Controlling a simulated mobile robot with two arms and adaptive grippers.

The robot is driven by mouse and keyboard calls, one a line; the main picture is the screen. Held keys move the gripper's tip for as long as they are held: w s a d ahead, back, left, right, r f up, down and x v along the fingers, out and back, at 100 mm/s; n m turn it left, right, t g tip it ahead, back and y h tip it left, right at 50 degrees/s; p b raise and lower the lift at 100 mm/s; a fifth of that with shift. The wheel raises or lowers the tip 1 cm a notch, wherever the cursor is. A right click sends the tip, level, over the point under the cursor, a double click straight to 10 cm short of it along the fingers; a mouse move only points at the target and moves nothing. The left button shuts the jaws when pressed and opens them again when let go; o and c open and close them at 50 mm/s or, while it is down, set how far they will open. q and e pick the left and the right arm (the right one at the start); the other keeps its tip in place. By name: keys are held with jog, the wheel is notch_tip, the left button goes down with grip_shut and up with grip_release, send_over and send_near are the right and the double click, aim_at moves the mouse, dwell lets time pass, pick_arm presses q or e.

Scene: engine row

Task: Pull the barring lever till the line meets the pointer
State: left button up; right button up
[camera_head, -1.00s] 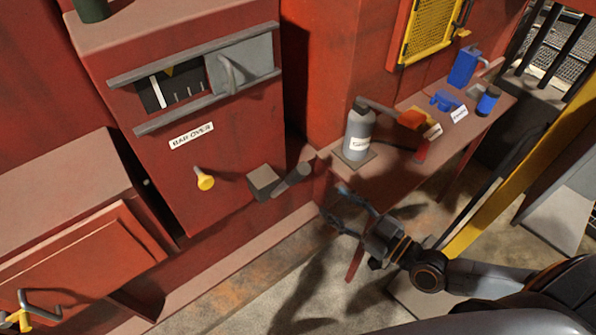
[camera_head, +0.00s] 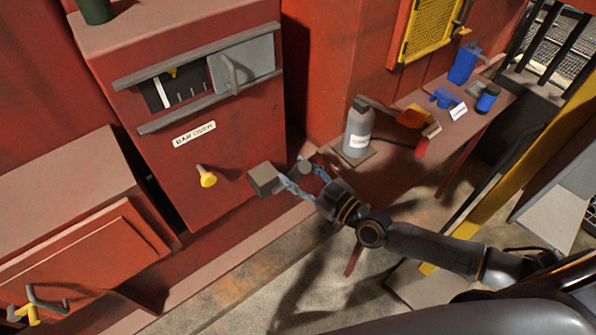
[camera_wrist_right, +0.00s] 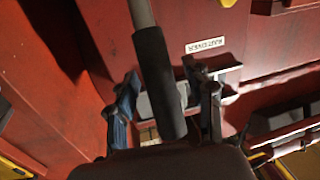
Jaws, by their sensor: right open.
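The barring lever has a dark grip (camera_head: 299,169), seen nearly end-on beside a grey block (camera_head: 264,179) low on the red cabinet. In the right wrist view the dark grip (camera_wrist_right: 160,85) and its pale rod (camera_wrist_right: 142,13) show. My right gripper (camera_head: 304,182) is open, with one finger on each side of the grip; I cannot tell whether they touch it. In the cabinet window, a white line (camera_head: 161,93) stands left of the yellow pointer (camera_head: 172,72), apart from it. My left gripper is not in view.
A yellow knob (camera_head: 207,179) sticks out under the BAR OVER label (camera_head: 194,133). A grey bottle (camera_head: 358,128) and a blue can (camera_head: 464,63) stand on the bench to the right. Floor is open in front of the cabinet.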

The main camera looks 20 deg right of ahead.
jog(key=shift+c, duration=0.4)
grip_shut()
jog(key=s+d+f+t+y+b, duration=0.1)
jog(key=s+f+b, duration=0.4)
jog(key=b, duration=0.6)
jog(key=shift+s+d+n+t+y+b, duration=0.35)
jog(key=shift+s+d+t, duration=0.25)
jog(key=shift+t, duration=0.5)
jog(key=shift+f, duration=0.1)
jog(key=shift+o, duration=0.4)
grip_release()
